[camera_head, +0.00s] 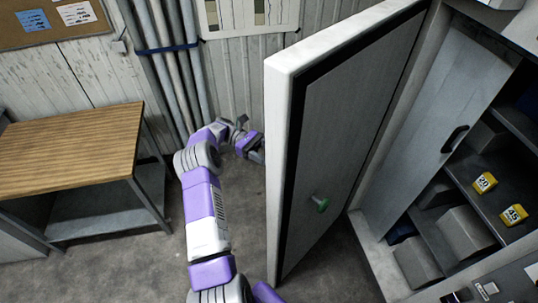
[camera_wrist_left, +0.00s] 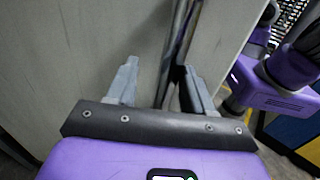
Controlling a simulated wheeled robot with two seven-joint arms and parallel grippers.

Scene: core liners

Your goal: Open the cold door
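The cold door (camera_head: 345,130) is a thick pale slab with a dark seal, standing swung out from its frame in the head view. A green-tipped knob (camera_head: 320,202) is on its inner face. My left arm reaches along the left, outer side of the door. My left gripper (camera_head: 252,147) is beside that side, partly hidden by the door edge. In the left wrist view, the left gripper (camera_wrist_left: 162,85) has its fingers apart, with a metal bar (camera_wrist_left: 176,50) between or just beyond them near a grey panel. I cannot tell whether they touch. My right gripper is not in view.
A wooden-topped table (camera_head: 70,145) stands at left. Pipes (camera_head: 172,55) run down the wall behind my arm. Right of the door are a grey panel with a black handle (camera_head: 455,139) and shelves (camera_head: 480,190) holding boxes and yellow-labelled items. Floor (camera_head: 335,270) below the door is clear.

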